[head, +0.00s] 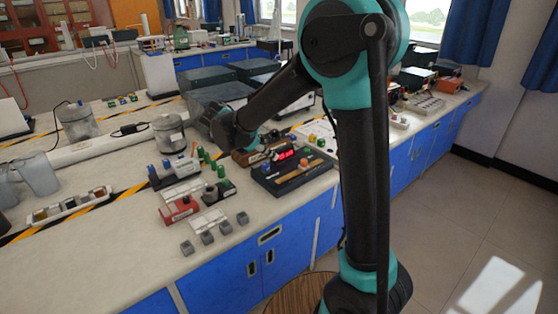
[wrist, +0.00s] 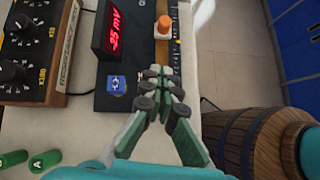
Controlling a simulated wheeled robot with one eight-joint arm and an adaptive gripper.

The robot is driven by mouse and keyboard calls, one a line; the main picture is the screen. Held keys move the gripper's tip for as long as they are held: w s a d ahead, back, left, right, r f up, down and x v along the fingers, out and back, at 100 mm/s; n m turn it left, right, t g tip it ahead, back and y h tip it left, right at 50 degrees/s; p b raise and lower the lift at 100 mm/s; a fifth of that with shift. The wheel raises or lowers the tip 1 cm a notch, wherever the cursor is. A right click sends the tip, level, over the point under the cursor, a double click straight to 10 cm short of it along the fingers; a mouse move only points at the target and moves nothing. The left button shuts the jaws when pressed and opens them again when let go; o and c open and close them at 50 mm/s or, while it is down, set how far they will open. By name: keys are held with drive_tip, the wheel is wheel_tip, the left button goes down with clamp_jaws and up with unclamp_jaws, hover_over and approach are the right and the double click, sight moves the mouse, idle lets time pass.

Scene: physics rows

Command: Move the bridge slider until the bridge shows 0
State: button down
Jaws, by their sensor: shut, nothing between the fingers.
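The bridge is a dark board (head: 290,184) near the front edge of the bench; its dark surface also shows in the wrist view (wrist: 118,78). Its slider has an orange knob on a white block (wrist: 163,29), on a wooden strip with a scale. The red display (wrist: 113,29) appears sideways and seems to read 25 mV, perhaps with a minus sign. My gripper (wrist: 158,76) is shut and empty. In the wrist view its fingertips are just below the slider along the strip, apart from the knob. The strip beneath the fingers is hidden.
A wooden box with black dials (wrist: 30,45) stands left of the bridge. A blue socket block (wrist: 116,84) sits on the board. Green plugs (wrist: 42,160) lie nearby. A wooden barrel-like stool (wrist: 250,135) stands beside the bench. Small blocks (head: 208,237) lie left of the bridge.

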drive_tip(key=m+g+y, duration=0.1)
drive_tip(key=m+y, duration=0.3)
drive_tip(key=m, duration=1.2)
approach(304, 164)
drive_tip(key=w+a, duration=0.1)
drive_tip(key=w, duration=0.2)
drive_tip(key=w+d+r+m+y, duration=0.25)
drive_tip(key=d+m, duration=0.35)
drive_tip(key=m, duration=0.7)
drive_tip(key=x, duration=0.6)
drive_tip(key=w+x, duration=0.1)
drive_tip(key=x, duration=0.3)
drive_tip(key=shift+w+r, duration=0.1)
drive_tip(key=shift+r, duration=0.05)
drive_tip(key=shift+s+a+r, duration=0.1)
drive_tip(key=shift+s+a, duration=0.2)
drive_tip(key=shift+s, duration=0.25)
drive_tip(key=shift+s+a, duration=0.25)
drive_tip(key=shift+s, duration=0.3)
drive_tip(key=shift+s+a, duration=0.4)
drive_tip(key=shift+s, duration=0.35)
drive_tip(key=shift+s+a, duration=0.4)
drive_tip(key=shift+s, duration=0.1)
